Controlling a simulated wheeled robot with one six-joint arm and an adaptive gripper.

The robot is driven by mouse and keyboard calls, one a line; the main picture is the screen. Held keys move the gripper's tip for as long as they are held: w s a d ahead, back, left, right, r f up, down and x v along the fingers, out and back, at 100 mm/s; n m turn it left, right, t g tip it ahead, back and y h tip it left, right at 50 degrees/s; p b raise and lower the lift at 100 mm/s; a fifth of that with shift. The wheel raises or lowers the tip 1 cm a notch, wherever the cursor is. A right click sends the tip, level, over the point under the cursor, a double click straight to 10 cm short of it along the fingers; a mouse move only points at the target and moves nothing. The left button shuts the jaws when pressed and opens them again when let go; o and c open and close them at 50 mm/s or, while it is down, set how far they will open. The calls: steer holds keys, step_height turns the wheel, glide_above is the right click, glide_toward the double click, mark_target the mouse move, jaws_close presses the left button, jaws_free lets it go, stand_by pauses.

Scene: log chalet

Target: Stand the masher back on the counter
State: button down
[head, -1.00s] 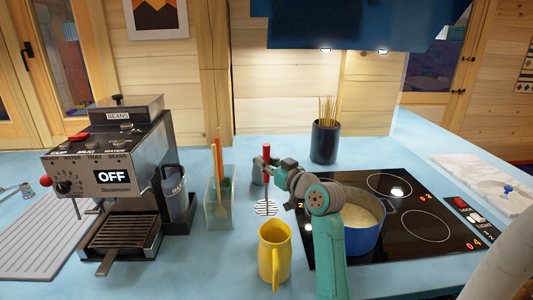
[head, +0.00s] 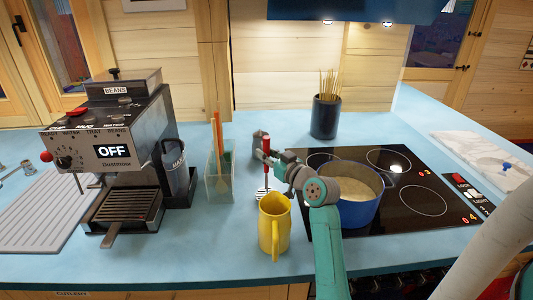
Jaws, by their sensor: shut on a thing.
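The masher has a red handle (head: 266,147), a thin upright shaft and a light slotted plate (head: 262,195) at the bottom. My gripper (head: 265,157) is shut on the masher, near the lower part of its handle, and holds it upright. The plate is low over the blue counter (head: 215,235), behind the yellow mug (head: 275,228), which hides its lower edge. I cannot tell whether the plate touches the counter.
A clear utensil holder (head: 219,180) stands left of the masher, and the coffee machine (head: 115,150) is further left. A blue pot (head: 358,205) sits on the black cooktop (head: 425,200) at right. A dark holder of sticks (head: 324,118) stands behind.

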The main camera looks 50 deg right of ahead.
steer(key=shift+f, duration=0.65)
stand_by(0.5)
stand_by(0.4)
steer(key=c, duration=0.9)
jaws_free()
steer(key=v, duration=1.2)
